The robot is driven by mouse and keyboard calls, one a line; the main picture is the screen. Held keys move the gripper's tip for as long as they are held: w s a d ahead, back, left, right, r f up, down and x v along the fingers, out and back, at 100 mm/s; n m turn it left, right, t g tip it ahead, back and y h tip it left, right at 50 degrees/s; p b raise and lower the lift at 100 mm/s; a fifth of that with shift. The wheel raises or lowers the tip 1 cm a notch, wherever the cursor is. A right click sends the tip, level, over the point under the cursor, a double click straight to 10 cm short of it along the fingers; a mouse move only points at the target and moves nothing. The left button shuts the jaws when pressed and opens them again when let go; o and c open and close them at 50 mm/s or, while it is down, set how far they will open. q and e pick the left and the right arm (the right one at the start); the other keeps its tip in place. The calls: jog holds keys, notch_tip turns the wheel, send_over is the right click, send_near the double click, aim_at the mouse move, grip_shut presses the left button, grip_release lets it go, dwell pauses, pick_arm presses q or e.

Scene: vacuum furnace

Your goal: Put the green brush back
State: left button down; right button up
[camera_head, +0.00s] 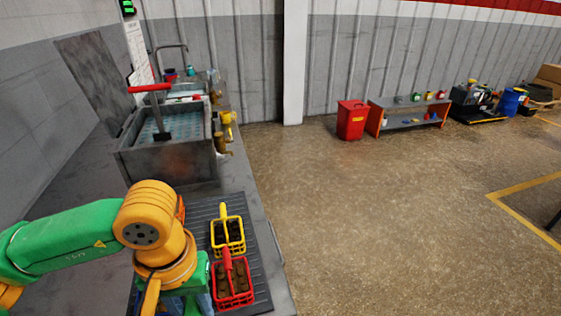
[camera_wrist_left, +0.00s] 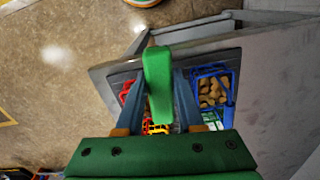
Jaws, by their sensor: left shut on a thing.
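In the left wrist view, the green brush (camera_wrist_left: 158,75) is held upright in the picture between the two grey-blue fingers of my left gripper (camera_wrist_left: 161,88). It hangs over the mat and baskets, and its lower end cannot be made out. In the head view my left arm comes in from the left, and its orange wrist hides most of the gripper and the brush. My right gripper is in neither view.
A black ribbed mat (camera_head: 202,212) carries a yellow basket (camera_head: 241,240) and a red basket (camera_head: 249,298), both with brown parts. A blue basket (camera_wrist_left: 229,96) shows in the wrist view. A metal sink (camera_head: 172,170) stands behind, holding a red-handled tool (camera_head: 150,88).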

pick_arm(q)
jog(key=shift+w+a+f+m, duration=0.3)
jog(key=shift+a+m, duration=0.1)
jog(key=shift+a, duration=0.2)
jog(key=shift+w+a+f+m, duration=0.3)
jog(key=shift+a+m, duration=0.1)
jog(key=shift+a, duration=0.15)
jog(key=shift+r, duration=0.1)
jog(key=shift+d, duration=0.15)
